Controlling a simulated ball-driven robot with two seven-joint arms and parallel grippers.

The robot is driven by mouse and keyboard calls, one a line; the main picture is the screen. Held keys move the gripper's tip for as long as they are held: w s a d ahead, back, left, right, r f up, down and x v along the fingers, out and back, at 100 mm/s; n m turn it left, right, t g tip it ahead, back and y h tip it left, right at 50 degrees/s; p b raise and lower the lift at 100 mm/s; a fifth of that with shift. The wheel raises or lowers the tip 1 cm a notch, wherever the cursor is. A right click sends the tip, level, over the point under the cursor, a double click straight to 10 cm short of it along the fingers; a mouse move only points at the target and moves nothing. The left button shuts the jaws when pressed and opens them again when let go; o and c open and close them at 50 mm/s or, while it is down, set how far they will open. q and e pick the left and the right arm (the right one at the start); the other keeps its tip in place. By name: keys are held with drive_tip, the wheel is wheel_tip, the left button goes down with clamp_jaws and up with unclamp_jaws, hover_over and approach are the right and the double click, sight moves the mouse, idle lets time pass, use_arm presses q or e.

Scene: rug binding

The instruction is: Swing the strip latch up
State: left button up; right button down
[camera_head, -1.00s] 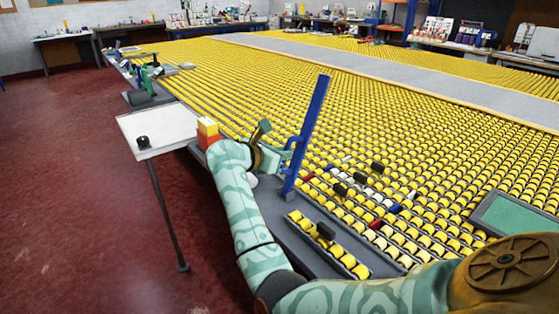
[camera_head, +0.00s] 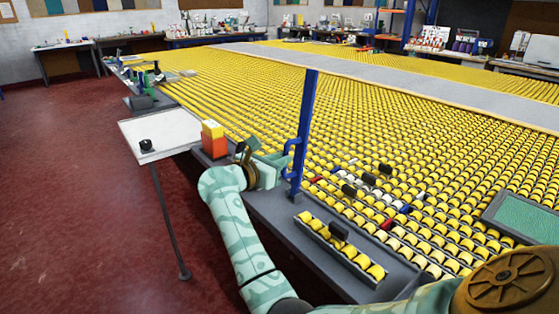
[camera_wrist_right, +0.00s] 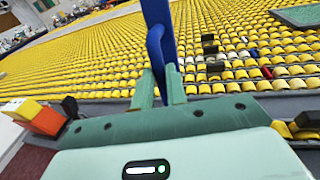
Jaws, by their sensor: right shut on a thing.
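The strip latch (camera_head: 307,110) is a long blue bar with a looped blue handle on its left side. It stands nearly upright at the near edge of the roller table. My right gripper (camera_head: 286,158) reaches it from the left, at the height of the handle. In the right wrist view the two green fingers (camera_wrist_right: 160,88) are closed around the blue handle (camera_wrist_right: 156,50). The bar (camera_wrist_right: 163,18) rises behind it and its top is cut off. My left gripper is not in view.
Yellow rollers (camera_head: 400,130) cover the table. A short roller strip (camera_head: 340,250) with a black block lies at the near edge. Orange and yellow blocks (camera_head: 213,138) stand left of my gripper, beside a white side table (camera_head: 165,130). Red floor is free at left.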

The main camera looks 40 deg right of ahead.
drive_tip(key=c, duration=1.4)
unclamp_jaws()
drive_tip(key=shift+w+a, duration=0.1)
drive_tip(key=shift+a, duration=0.2)
drive_tip(key=shift+d, duration=0.1)
